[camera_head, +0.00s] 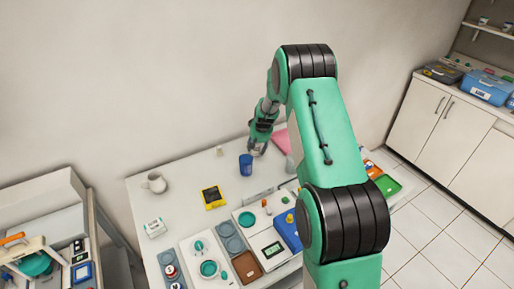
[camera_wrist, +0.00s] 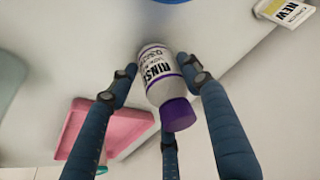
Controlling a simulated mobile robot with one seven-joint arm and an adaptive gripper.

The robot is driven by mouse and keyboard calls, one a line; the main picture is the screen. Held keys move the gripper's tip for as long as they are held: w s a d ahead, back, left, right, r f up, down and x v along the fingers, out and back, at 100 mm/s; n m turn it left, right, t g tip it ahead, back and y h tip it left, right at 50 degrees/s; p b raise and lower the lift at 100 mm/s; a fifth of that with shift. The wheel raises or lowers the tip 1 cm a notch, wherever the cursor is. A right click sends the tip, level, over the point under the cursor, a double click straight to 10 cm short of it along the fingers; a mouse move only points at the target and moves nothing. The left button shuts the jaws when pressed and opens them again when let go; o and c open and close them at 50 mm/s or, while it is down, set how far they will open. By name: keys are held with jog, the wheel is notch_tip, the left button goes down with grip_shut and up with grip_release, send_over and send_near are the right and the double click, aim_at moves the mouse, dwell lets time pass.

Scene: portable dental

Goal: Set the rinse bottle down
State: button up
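The rinse bottle (camera_wrist: 157,72) is white with dark lettering and a purple cap (camera_wrist: 177,113). In the wrist view it stands between the fingers of my gripper (camera_wrist: 158,70), cap toward the camera. Two fingertips close in on its sides, and the third finger is partly behind the cap. Whether the bottle's base touches the white table (camera_wrist: 235,65) cannot be told. In the head view my gripper (camera_head: 257,146) is low over the back of the table (camera_head: 190,168); the bottle cannot be made out there.
A pink tray (camera_wrist: 75,128) lies beside the bottle, also in the head view (camera_head: 282,141). A blue cup (camera_head: 246,165) stands close to my gripper. A yellow-and-black item (camera_head: 213,197) and a white mug (camera_head: 155,183) are farther left. Trays of dental items fill the front.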

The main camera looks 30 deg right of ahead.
jog(key=shift+o, duration=1)
jog(key=shift+v, duration=0.85)
jog(key=p+v, duration=0.2)
jog(key=v, duration=0.8)
jog(key=shift+r, duration=0.3)
